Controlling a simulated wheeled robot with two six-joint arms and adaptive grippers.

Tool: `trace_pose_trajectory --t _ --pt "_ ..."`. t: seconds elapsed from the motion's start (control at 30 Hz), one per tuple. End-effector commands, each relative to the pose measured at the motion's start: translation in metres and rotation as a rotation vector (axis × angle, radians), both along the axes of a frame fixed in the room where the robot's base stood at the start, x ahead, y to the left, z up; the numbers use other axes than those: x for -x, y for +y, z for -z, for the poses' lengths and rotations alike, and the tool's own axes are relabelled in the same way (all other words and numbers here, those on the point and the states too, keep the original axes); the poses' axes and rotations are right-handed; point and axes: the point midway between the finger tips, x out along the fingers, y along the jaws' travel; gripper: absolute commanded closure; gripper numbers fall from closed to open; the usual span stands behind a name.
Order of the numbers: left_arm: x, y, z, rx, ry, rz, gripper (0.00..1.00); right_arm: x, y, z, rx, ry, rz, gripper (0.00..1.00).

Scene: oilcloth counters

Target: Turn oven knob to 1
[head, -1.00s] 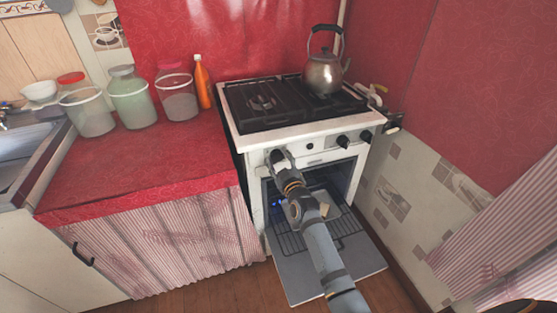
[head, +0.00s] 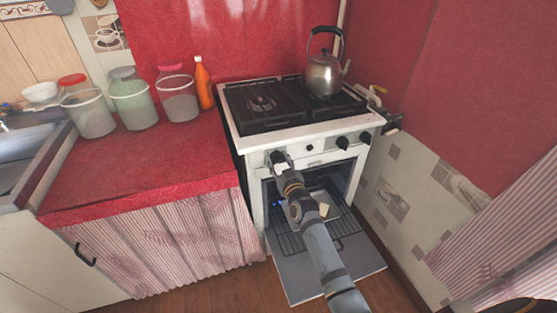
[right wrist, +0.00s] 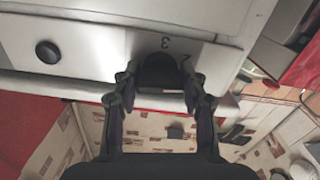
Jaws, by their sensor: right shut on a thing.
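The white stove (head: 232,122) has an open oven door hanging down at the front. My right gripper (head: 277,158) is at the left end of its front panel. In the right wrist view the gripper (right wrist: 160,88) is shut on a black oven knob (right wrist: 160,70), one finger on each side. The digits 3 and 2 are printed on the white panel around the knob. The knob's pointer cannot be made out. My left gripper is not in view.
Two more black knobs (head: 343,142) (head: 366,137) are at the panel's right. A metal kettle (head: 323,75) stands on the black hob. The lowered oven door (head: 300,275) lies below my right arm. Jars and an orange bottle (head: 203,85) stand on the red counter (head: 140,165).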

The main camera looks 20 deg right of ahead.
Motion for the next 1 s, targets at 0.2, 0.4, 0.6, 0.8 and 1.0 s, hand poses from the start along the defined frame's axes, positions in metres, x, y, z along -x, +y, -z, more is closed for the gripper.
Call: trace_pose_trajectory --t 0.2,0.4,0.6,0.8,1.0 --pt "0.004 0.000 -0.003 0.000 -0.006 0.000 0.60 0.000 0.000 0.000 -0.205 0.009 0.000 0.89" --pt "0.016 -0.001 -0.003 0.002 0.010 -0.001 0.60 0.000 0.000 0.000 -0.379 0.015 0.000 0.89" --pt "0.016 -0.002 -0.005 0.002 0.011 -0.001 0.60 0.000 0.000 0.001 -0.516 0.020 0.000 0.89" --pt "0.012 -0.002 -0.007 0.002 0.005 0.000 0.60 0.000 0.000 0.001 -0.608 0.023 0.000 0.89" --pt "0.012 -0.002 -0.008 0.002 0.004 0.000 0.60 0.000 0.000 0.001 -0.656 0.024 0.000 0.89"
